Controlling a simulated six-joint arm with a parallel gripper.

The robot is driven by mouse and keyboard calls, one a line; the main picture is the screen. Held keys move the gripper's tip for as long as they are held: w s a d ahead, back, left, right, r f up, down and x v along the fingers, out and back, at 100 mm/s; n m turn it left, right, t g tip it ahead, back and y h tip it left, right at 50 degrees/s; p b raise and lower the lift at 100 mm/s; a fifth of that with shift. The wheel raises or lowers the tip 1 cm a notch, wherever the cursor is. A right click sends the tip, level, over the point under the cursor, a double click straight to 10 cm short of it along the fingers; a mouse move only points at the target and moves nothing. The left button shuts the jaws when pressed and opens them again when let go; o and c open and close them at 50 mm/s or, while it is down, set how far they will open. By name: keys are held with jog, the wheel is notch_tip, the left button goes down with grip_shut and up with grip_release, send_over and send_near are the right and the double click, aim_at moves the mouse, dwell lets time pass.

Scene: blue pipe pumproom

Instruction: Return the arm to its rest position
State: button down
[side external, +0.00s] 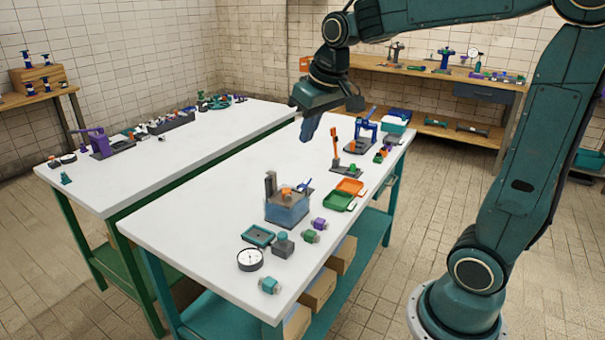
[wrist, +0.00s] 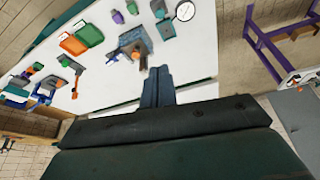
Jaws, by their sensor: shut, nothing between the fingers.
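My gripper (side external: 309,130) hangs from my teal arm above the far edge of the white table (side external: 220,262) in the side external view. Its fingers point down and are together, with nothing between them. In the wrist view my gripper (wrist: 158,78) shows two dark fingers side by side and touching, over the white table top (wrist: 190,60). It is apart from the objects on the table.
The near table holds a blue box-like fixture (side external: 287,208), a green tray (side external: 338,200), an orange tray (side external: 349,187), a dial gauge (side external: 250,260) and a blue press (side external: 367,125). A second white table (side external: 150,170) stands to the left. The table's left front is clear.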

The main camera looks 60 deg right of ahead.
jog(key=s+a+f, duration=0.1)
jog(key=s+a, duration=0.1)
jog(key=s, duration=0.3)
jog(key=s+a+n+t, duration=0.1)
jog(key=s+a, duration=0.2)
jog(key=s, duration=0.3)
jog(key=s+a+f+n, duration=0.1)
jog(key=s+a, duration=0.1)
jog(key=s, duration=0.4)
jog(key=shift+s+a+f+y, duration=0.15)
jog(key=shift+a+f+y, duration=0.05)
jog(key=shift+f+y, duration=0.2)
